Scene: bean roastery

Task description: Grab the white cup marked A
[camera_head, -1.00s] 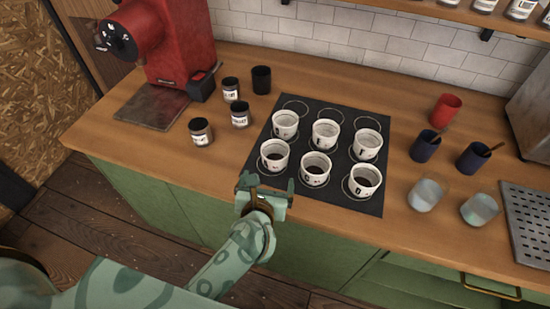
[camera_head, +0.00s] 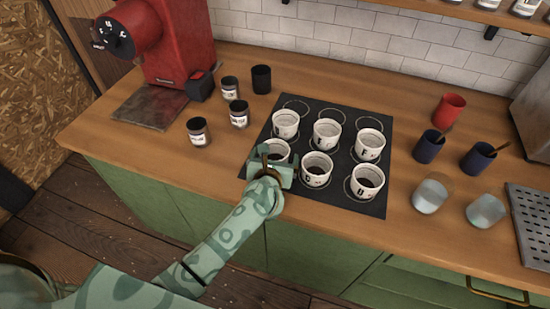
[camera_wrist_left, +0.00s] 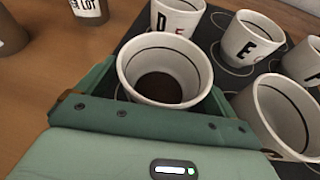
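Several white cups with dark contents stand in two rows on a black mat (camera_head: 325,200). The front-left white cup (camera_head: 277,147) is partly hidden behind my left gripper (camera_head: 279,158). In the left wrist view this cup (camera_wrist_left: 165,55) stands upright between the fingers of my left gripper (camera_wrist_left: 165,90), which are spread with a narrow gap at its left side. The mark on this cup is not visible, so I cannot tell whether it is A. Cups behind it show D (camera_wrist_left: 178,17) and E (camera_wrist_left: 250,40). My right gripper is out of view.
Another white cup (camera_wrist_left: 285,115) stands close to the right of the gripper. Dark jars (camera_head: 199,132) and a red grinder (camera_head: 168,45) are at left. Navy mugs (camera_head: 429,147), a red cup (camera_head: 447,110) and glasses (camera_head: 430,195) stand at right.

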